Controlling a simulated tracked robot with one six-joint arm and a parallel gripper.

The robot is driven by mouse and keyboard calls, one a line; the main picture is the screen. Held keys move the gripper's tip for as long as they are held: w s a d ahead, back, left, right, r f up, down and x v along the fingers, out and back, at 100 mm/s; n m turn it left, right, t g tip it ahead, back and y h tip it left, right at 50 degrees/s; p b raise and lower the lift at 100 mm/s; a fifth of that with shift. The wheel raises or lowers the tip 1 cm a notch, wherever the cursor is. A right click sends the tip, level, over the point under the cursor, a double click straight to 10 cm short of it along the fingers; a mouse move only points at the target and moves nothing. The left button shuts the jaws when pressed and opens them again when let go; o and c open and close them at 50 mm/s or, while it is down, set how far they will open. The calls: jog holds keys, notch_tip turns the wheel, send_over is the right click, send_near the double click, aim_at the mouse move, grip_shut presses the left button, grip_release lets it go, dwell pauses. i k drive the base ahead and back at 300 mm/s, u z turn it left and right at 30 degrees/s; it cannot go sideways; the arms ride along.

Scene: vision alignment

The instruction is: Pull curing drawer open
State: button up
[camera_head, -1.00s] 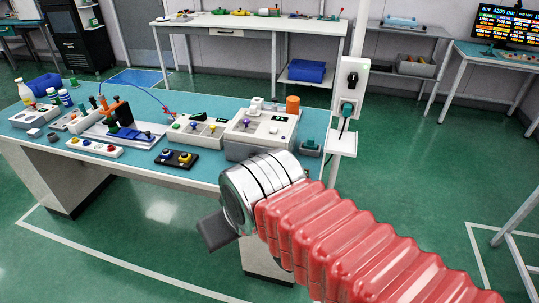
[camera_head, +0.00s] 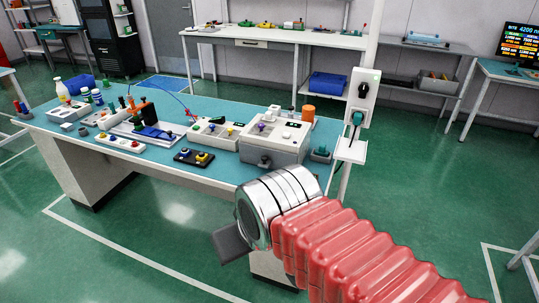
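A light-topped box unit (camera_head: 290,126) with a grey front stands at the right part of the teal bench top. Its grey drawer front (camera_head: 285,157) carries a small dark knob (camera_head: 265,161) and looks shut. My arm, with a silver cuff and red ribbed sleeve, reaches in from the lower right. Of my gripper (camera_head: 231,244) only a dark grey part shows past the cuff, below and in front of the bench's near edge. It is apart from the knob. Its fingertips are hidden, so I cannot see whether it is open or shut.
The teal bench (camera_head: 75,99) also holds a black block with yellow knobs (camera_head: 194,157), a white strip with buttons (camera_head: 120,143) and several other devices. A white post with a socket box (camera_head: 361,97) stands at its right end. Green floor is clear at front left.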

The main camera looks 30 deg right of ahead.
aim_at(264, 157)
jog(key=u, duration=0.1)
jog(key=i, duration=0.95)
jog(key=z, duration=0.1)
